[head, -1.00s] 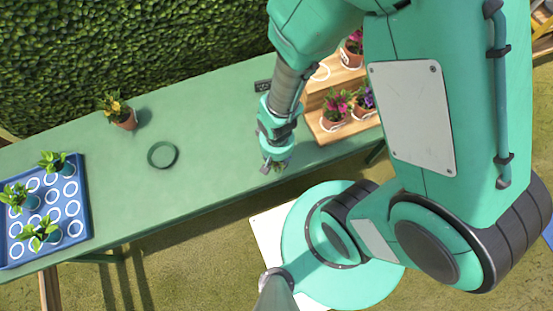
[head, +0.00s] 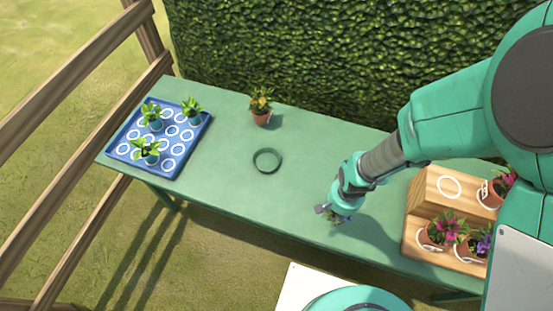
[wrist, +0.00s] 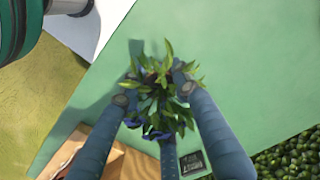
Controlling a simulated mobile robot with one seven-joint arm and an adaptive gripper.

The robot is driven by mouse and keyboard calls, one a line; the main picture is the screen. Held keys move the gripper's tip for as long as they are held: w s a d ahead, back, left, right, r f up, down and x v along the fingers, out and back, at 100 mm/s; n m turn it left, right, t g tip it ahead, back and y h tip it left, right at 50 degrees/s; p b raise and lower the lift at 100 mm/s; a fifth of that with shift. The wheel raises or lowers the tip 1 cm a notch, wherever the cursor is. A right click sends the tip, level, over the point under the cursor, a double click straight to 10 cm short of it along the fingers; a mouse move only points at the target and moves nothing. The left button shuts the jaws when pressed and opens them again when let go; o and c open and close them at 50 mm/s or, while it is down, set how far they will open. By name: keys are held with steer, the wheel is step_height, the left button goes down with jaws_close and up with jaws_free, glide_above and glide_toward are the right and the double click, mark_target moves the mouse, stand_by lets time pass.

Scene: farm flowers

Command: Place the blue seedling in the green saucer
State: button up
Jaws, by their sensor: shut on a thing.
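My gripper (head: 332,212) is shut on the blue seedling (head: 341,219), a leafy green plant with small blue blooms. In the wrist view, the seedling (wrist: 158,92) sits between my fingers (wrist: 155,98); its leaves hide its pot. My gripper holds it above the front part of the green table, left of the wooden stand. The green saucer (head: 267,172) is a dark green round dish lying empty on the table, to the left of and behind my gripper.
A blue tray (head: 120,153) with several leafy seedlings stands at the table's left end. An orange-flowered pot (head: 261,117) stands behind the saucer. A wooden stand (head: 425,206) with flower pots is at the right. The table (head: 215,180) is clear around the saucer; a hedge (head: 330,50) runs behind.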

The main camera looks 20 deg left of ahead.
steer(key=w+a, duration=0.1)
steer(key=a, duration=0.2)
steer(key=w+a, duration=0.1)
steer(key=a, duration=0.2)
steer(key=w+a, duration=0.1)
steer(key=a, duration=0.2)
steer(key=shift+w+a, duration=0.1)
steer(key=shift+a, duration=0.3)
steer(key=shift+m, duration=0.4)
steer(key=a, duration=0.9)
steer(key=shift+w+a+r, duration=0.25)
steer(key=shift+w+a, duration=0.05)
steer(key=shift+a, duration=0.85)
steer(key=b, duration=0.3)
glide_above(267, 161)
steer(key=shift+s+d+f, duration=0.25)
steer(key=shift+s+f, duration=0.2)
steer(key=shift+f, duration=0.25)
steer(key=shift+w+a, duration=0.1)
steer(key=shift+w, duration=0.05)
steer(key=shift+w+a+f, duration=0.15)
steer(key=shift+w+a, duration=0.05)
steer(key=shift+f+b, duration=0.6)
steer(key=shift+f, duration=1)
